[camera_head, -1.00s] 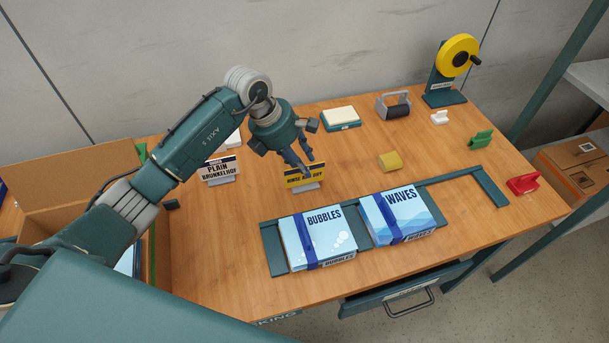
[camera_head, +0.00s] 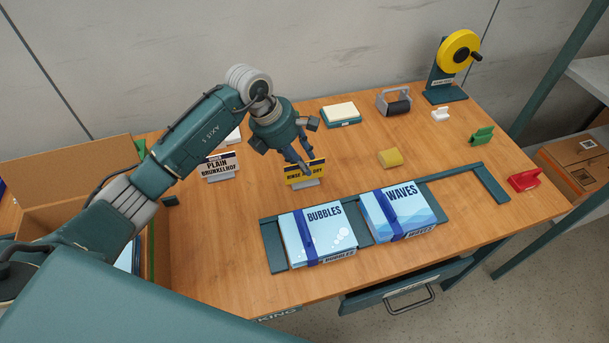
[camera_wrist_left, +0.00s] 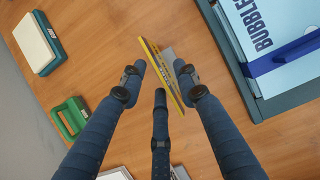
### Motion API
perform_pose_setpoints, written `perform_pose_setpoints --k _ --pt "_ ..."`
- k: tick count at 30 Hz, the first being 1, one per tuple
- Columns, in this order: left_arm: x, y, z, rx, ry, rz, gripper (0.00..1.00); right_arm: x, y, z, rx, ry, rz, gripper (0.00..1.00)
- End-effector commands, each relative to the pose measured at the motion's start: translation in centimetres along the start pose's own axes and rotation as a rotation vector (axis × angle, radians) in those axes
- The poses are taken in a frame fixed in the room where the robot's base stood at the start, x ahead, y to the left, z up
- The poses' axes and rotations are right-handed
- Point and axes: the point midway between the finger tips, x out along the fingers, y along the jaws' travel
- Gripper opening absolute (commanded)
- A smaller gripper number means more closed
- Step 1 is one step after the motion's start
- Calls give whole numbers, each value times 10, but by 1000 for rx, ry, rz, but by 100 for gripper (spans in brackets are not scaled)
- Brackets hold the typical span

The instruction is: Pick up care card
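The care card is a small yellow card with a dark top band reading roughly "RINSE AND DRY" (camera_head: 293,180), upright in a pale stand on the table. It shows nearly edge-on in the left wrist view (camera_wrist_left: 155,62). My left gripper (camera_head: 303,171) is over the card from behind and above, its fingers hiding part of the lettering. In the left wrist view, the left gripper's fingers (camera_wrist_left: 161,72) are spread on both sides of the card, with the third finger below. A small gap shows by the left fingertip; contact on the right is unclear. My right gripper is out of view.
The Bubbles pack (camera_head: 322,236) and Waves pack (camera_head: 397,212) lie in a teal frame in front. A "PLAIN" card (camera_head: 219,166) stands left. A green item (camera_wrist_left: 70,117) lies nearby.

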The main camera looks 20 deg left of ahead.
Motion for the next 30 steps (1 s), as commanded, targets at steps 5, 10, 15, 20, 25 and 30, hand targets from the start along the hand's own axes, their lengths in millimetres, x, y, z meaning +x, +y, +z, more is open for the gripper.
perform_pose_setpoints --k 5,10,15,20,25,30 --pt "0 0 0 0 0 0 31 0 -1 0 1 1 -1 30" --pt "0 0 0 0 0 0 0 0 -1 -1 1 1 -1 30" --pt "0 0 0 0 0 0 0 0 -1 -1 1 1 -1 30" --pt "0 0 0 0 0 0 0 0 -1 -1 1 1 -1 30" --pt "-6 -1 2 1 1 -2 0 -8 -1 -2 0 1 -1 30" --pt "-24 2 10 4 -3 4 0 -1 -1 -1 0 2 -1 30"
